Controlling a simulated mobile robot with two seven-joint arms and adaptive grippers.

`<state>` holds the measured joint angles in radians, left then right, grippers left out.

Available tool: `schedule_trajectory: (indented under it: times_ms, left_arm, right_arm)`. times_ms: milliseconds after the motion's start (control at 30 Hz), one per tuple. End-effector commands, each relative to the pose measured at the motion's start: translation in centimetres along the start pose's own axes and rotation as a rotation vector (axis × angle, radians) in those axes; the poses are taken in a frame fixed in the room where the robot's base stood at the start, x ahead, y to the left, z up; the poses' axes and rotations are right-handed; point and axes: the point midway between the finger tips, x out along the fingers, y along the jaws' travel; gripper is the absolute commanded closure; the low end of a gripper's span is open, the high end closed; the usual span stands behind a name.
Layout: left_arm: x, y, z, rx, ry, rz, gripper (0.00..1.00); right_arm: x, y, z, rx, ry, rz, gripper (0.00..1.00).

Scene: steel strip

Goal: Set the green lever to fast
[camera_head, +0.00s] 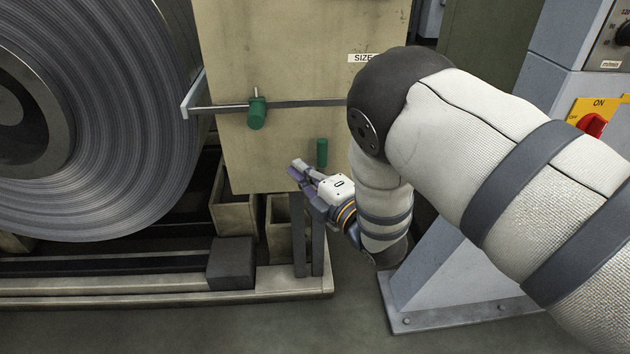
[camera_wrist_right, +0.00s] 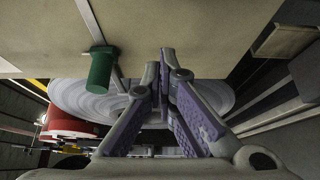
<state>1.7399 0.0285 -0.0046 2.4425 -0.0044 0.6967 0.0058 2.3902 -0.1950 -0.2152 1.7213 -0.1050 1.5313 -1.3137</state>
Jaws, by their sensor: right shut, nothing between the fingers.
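A green handle (camera_head: 257,112) sits on a horizontal metal bar across the beige panel. A second green upright piece (camera_head: 322,152) shows lower on the panel, just above my right gripper. I cannot tell for sure which of the two is the lever, and no "fast" mark is readable. My right gripper (camera_head: 298,170) is below and right of the handle on the bar, near the panel's lower edge, fingers shut and empty. In the right wrist view, a green handle (camera_wrist_right: 100,68) stands left of the shut fingers (camera_wrist_right: 160,60), apart from them. My left gripper is not in view.
A large steel coil (camera_head: 110,120) fills the left. The beige panel (camera_head: 270,50) bears a "SIZE" label (camera_head: 360,58), partly hidden by my right arm. A grey control box with a red switch (camera_head: 592,125) stands at right. Dark posts (camera_head: 310,235) stand below the gripper.

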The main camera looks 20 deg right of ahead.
Motion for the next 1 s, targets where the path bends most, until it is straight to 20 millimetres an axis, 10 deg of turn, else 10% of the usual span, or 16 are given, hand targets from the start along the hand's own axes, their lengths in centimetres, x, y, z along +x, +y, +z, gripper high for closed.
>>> schedule_trajectory:
  times_ms: [167, 433, 1000]
  left_arm:
    - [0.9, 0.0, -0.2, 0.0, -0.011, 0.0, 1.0]
    - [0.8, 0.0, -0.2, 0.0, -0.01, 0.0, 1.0]
    - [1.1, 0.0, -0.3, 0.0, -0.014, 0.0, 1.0]
  right_arm:
    - [3.8, -0.2, 0.0, 0.001, 0.0, 0.0, 1.0]
    - [2.3, -0.1, 3.4, 0.001, 0.0, -0.002, 1.0]
    - [2.6, -0.2, 4.0, 0.022, 0.0, 0.011, 1.0]
